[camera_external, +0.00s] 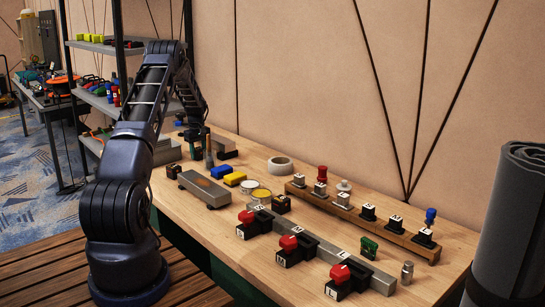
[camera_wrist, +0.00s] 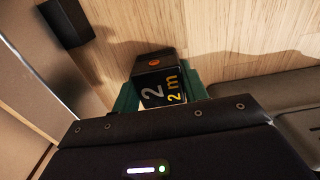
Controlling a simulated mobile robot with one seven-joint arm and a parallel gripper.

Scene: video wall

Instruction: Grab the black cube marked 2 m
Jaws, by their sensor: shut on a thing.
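The black cube marked 2 m (camera_wrist: 165,90) is in the middle of the wrist view, with a yellow and white "2 m" on its near face and an orange mark on its top face. My gripper (camera_wrist: 158,84) has its green fingers on both sides of the cube and is shut on it. In the external view my gripper (camera_external: 194,146) is at the far left end of the wooden table, and the cube in it cannot be made out clearly there.
The wooden table (camera_external: 222,230) holds a grey raised bar (camera_external: 205,188), blue and yellow blocks, and a tape roll (camera_external: 280,166). A small dark block (camera_external: 173,171) lies near my gripper. A wooden rack (camera_external: 390,232) with several labelled pieces stands right. Shelves (camera_external: 100,100) stand behind left.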

